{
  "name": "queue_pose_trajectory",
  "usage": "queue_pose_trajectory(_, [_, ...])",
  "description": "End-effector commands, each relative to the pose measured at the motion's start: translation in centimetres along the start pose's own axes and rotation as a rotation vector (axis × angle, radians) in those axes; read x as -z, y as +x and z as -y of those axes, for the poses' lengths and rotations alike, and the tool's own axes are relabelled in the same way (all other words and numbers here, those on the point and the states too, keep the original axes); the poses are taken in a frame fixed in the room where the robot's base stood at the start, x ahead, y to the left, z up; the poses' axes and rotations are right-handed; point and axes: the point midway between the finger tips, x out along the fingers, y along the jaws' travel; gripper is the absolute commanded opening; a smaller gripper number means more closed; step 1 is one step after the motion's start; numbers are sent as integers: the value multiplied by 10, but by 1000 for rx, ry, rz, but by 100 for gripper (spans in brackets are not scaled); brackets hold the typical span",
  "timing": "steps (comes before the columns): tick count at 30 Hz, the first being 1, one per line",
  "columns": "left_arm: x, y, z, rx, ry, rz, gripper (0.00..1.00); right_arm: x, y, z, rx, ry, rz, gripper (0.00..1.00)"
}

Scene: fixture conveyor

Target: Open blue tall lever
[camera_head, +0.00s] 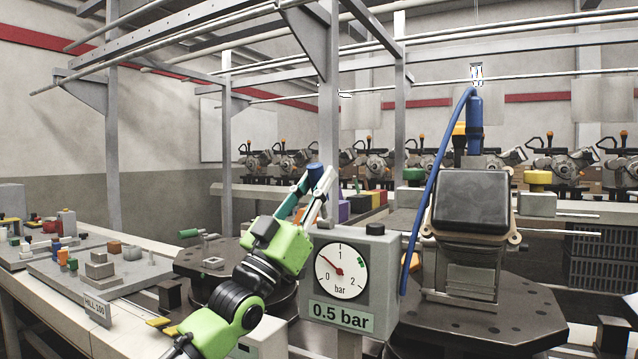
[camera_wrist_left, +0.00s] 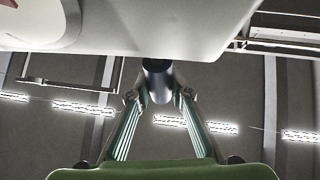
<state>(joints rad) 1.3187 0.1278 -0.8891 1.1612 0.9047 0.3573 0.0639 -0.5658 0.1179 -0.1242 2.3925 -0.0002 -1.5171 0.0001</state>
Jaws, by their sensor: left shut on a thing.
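The blue tall lever shows as a blue cylindrical top (camera_head: 315,170), just above and behind the gauge box in the head view. In the left wrist view its dark blue round end (camera_wrist_left: 157,80) sits between the fingertips. My left gripper (camera_head: 315,182) reaches up from the lower left with its fingers closed around this blue end; it also shows in the left wrist view (camera_wrist_left: 160,95). The lower part of the lever is hidden behind my fingers and the gauge. My right gripper is out of view.
A grey pressure gauge box (camera_head: 375,250) reading 0.5 bar stands right beside my left gripper. A dark machine block (camera_head: 470,200) with a blue hose (camera_head: 428,205) stands to the right. A bench with several blocks (camera_head: 100,268) is at the left.

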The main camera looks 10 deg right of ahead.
Motion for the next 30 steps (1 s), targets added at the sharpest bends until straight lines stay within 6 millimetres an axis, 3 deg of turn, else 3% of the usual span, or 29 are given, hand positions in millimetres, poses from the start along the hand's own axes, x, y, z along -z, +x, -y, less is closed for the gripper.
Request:
queue_pose_trajectory(10, [-3,-8,-2,-7,10,-51,0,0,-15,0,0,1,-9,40])
queue_pose_trajectory(21, [-2,-8,-3,-9,11,-55,0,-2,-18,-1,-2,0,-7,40])
queue_pose_trajectory(22, [-2,-8,-3,-9,11,-55,24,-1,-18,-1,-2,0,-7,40])
queue_pose_trajectory(24, [-2,-8,-3,-9,11,-56,37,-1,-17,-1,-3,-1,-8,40])
queue_pose_trajectory(30, [0,-7,-2,-8,11,-59,37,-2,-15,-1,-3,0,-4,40])
